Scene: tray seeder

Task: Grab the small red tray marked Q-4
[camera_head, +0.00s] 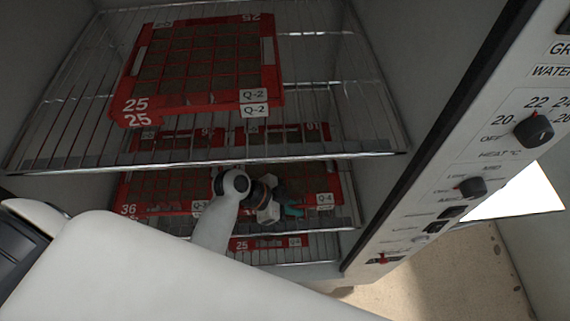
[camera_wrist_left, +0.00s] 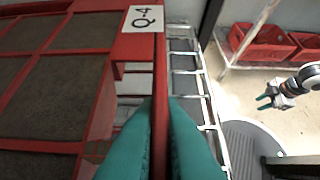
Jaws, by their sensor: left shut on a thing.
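The small red tray marked Q-4 (camera_head: 325,199) sits on a lower wire shelf inside the cabinet in the head view. Its soil-filled cells and white Q-4 label fill the left of the left wrist view, with its red rim (camera_wrist_left: 132,47) near the middle. My left gripper (camera_head: 291,209) is at the tray's front edge. Its teal fingers (camera_wrist_left: 162,140) are shut on the red rim, one on each side. My forearm hides part of the shelf in the head view. My right gripper (camera_wrist_left: 264,101) is small at the right of the wrist view, its fingers apart and empty.
A red tray marked Q-2 (camera_head: 203,104) sits on the upper shelf (camera_head: 340,156). A tray marked Q-3 (camera_head: 160,210) is left of Q-4, and another red tray (camera_head: 268,243) lies below. The control panel (camera_head: 505,150) stands at right. Red crates (camera_wrist_left: 258,43) sit on a rack.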

